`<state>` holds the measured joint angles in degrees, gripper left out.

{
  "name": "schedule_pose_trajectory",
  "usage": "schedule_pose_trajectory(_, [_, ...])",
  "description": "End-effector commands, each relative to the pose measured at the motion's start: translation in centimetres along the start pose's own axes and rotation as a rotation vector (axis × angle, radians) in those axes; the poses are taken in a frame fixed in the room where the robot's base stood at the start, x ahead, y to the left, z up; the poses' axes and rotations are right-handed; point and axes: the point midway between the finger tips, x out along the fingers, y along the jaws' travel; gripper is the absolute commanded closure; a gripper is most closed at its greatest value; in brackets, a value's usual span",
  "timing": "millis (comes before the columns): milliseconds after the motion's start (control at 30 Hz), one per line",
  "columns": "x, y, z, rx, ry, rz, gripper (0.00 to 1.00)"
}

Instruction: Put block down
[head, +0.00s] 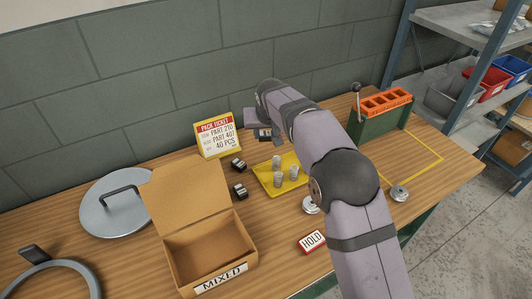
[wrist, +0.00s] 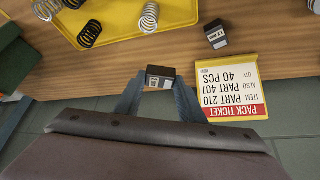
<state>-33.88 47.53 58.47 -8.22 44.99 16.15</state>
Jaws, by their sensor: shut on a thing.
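A small black block with a pale label (wrist: 160,77) sits between the fingers of my gripper (wrist: 157,84) in the wrist view; the gripper is shut on it. In the head view the held block (head: 264,134) shows under my wrist at the back of the bench, right of the yellow pack ticket (head: 218,136). I cannot tell whether it touches the bench top. Two similar black blocks, one nearer the ticket (head: 237,165) and one nearer the box (head: 240,190), stand left of the yellow tray. One such block (wrist: 217,34) also shows in the wrist view.
The yellow tray (head: 264,184) holds several coil springs. An open cardboard box marked MIXED (head: 223,277), a round grey lid (head: 115,203) and a red HOLD sign (head: 312,241) are nearby. A green coiler with orange top (head: 372,125) stands right. The wall is close behind.

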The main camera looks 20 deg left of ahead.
Motion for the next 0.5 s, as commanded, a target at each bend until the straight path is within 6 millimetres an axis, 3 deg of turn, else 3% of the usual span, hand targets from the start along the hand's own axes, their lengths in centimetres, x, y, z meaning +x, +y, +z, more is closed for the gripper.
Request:
schedule_pose_trajectory(233, [3.0, 0.1, 1.7, -0.001, 0.001, 0.001, 0.94])
schedule_pose_trajectory(500, [3.8, 0.0, 2.1, 0.001, 0.003, 0.0, 0.94])
